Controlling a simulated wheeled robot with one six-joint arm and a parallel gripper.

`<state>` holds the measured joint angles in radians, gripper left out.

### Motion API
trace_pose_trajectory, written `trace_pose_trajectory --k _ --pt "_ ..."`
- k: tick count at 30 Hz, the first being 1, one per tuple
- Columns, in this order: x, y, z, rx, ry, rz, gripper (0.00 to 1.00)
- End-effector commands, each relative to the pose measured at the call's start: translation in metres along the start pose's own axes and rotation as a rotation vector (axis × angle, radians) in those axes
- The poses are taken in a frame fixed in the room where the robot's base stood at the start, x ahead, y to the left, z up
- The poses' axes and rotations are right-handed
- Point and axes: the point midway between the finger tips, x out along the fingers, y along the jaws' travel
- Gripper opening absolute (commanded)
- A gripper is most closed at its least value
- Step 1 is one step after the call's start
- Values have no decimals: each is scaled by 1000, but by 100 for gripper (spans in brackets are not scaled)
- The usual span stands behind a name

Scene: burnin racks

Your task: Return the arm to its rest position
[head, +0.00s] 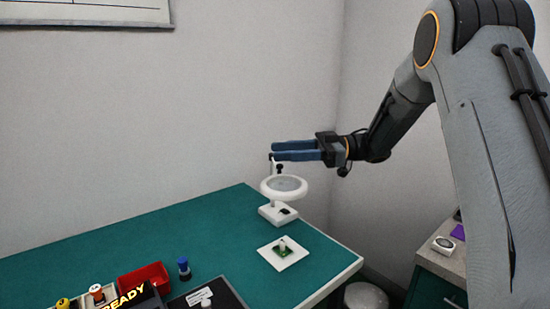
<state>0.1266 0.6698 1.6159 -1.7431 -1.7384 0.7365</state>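My gripper (273,151) is at the end of my arm, which reaches in from the right side of the head view. Its two blue fingers point left, in front of the grey wall in the picture, and appear above the green bench. A narrow gap shows between the fingers, and I see nothing held there. The side-on view does not let me tell how far apart they are. Just below the fingers in the picture is a white ring-headed magnifier lamp (285,188); I cannot tell whether they touch.
The green bench (190,230) carries a white square with a small green board (284,249), a red bin (145,278), a blue-capped bottle (184,268) and a READY sign (127,298). A second cabinet (430,285) and a round stool (365,296) stand right. The bench's back left is clear.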

Motion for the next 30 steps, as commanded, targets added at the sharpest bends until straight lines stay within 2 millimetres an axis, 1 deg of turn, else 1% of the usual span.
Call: trace_pose_trajectory --k 5,9,11,13,15,17,20,21,23,24,26,27,29,30 --pt "6 32 8 -43 -39 199 36" --pt "-1 65 19 -64 -96 417 36" --pt "-9 80 28 -64 -138 538 36" --pt "-25 94 42 -46 -199 691 36" --pt "-45 101 59 -12 -270 831 36" --pt "-62 102 74 26 -329 935 36" --pt "-91 92 101 106 -431 1081 36" --pt "-103 84 113 146 -474 1135 36" --pt "-120 68 133 216 -545 1209 36" --pt "-130 53 148 270 -597 1255 36" --pt "-146 24 171 369 -681 1319 36" --pt "-155 2 186 438 -735 1352 36" --pt "-164 -32 207 544 -812 1387 36" --pt "-168 -57 220 617 -860 1401 36"
